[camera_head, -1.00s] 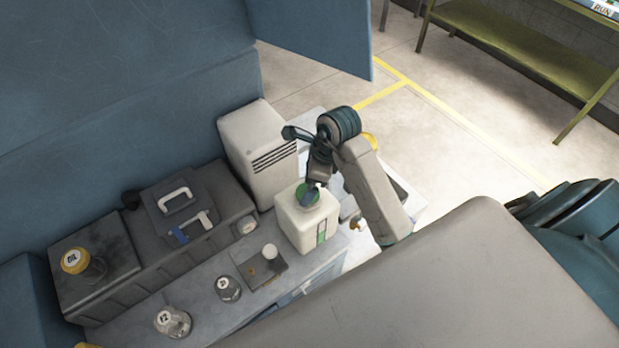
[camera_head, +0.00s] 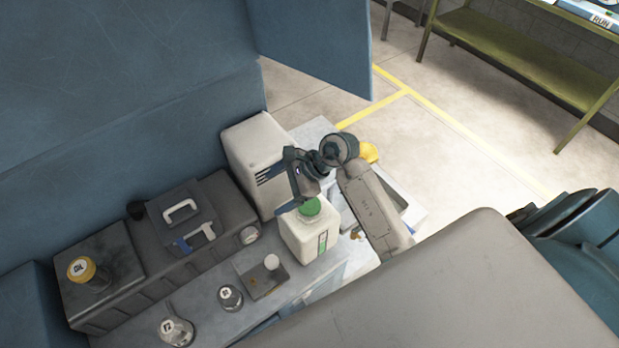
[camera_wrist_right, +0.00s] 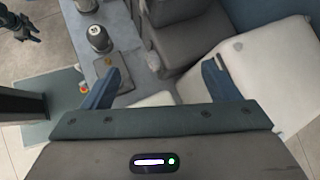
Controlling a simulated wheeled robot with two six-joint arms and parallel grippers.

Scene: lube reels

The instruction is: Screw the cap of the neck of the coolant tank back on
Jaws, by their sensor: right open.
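The coolant tank (camera_head: 309,240) is a white, boxy canister with a green strip on its front, standing upright on the bench in the head view. A green cap (camera_head: 310,207) sits on its neck. I cannot tell how tightly it is seated. My right gripper (camera_head: 300,196) is open and empty, just above and left of the cap in the head view, apart from it as far as I can see. Its two blue fingers (camera_wrist_right: 162,85) are spread in the right wrist view, where the cap does not show. A dark gripper, apparently my left one (camera_wrist_right: 24,28), shows small there; its jaws are unclear.
A tall white vented box (camera_head: 255,150) stands close behind the tank. A dark case (camera_head: 190,225) lies along the wall.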

